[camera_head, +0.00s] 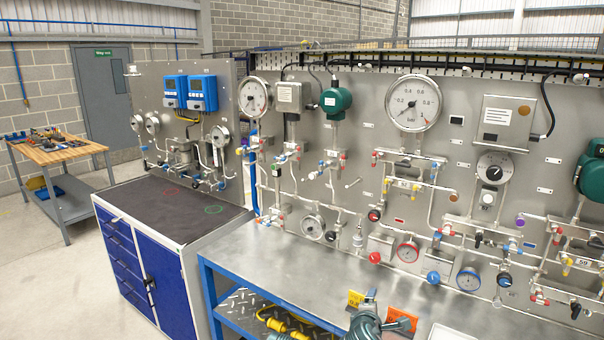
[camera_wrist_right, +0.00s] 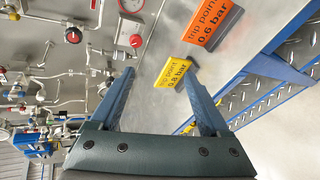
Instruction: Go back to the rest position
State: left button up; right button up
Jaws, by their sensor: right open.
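My right gripper (camera_head: 371,297) is at the bottom middle of the head view, over the front part of the steel bench (camera_head: 290,265). In the right wrist view my right gripper (camera_wrist_right: 159,76) has its two blue fingers wide apart with nothing held between them. A yellow sign reading "trip point 0.8 bar" (camera_wrist_right: 177,73) stands beyond the fingertips, near the right one; its edge also shows in the head view (camera_head: 355,298). An orange sign reading "trip point 0.6 bar" (camera_wrist_right: 213,23) stands farther off. My left gripper is not in view.
A steel gauge panel (camera_head: 350,130) with pipes, valves and dials rises behind the bench. A blue cabinet (camera_head: 150,262) with a dark top stands left of it. A wooden-topped table (camera_head: 60,152) is at the far left. The bench's left part is clear.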

jog(key=s+a+f+m+g+y+b, duration=0.1)
jog(key=s+a+f+m+g+b, duration=0.3)
jog(key=f, duration=0.4)
jog(key=s+a+f+m+g+y+b, duration=0.1)
jog(key=s+a+f+m+g, duration=0.2)
jog(key=s+f, duration=0.4)
jog(key=s+a+f+m+g+y+b, duration=0.1)
jog(key=s+a+f+m+g, duration=0.4)
jog(key=s, duration=0.5)
jog(key=shift+a+f+m+y+b, duration=0.3)
jog(key=shift+a+b, duration=0.05)
jog(key=shift+b, duration=0.35)
jog(key=shift+w, duration=0.15)
dwell(1.5)
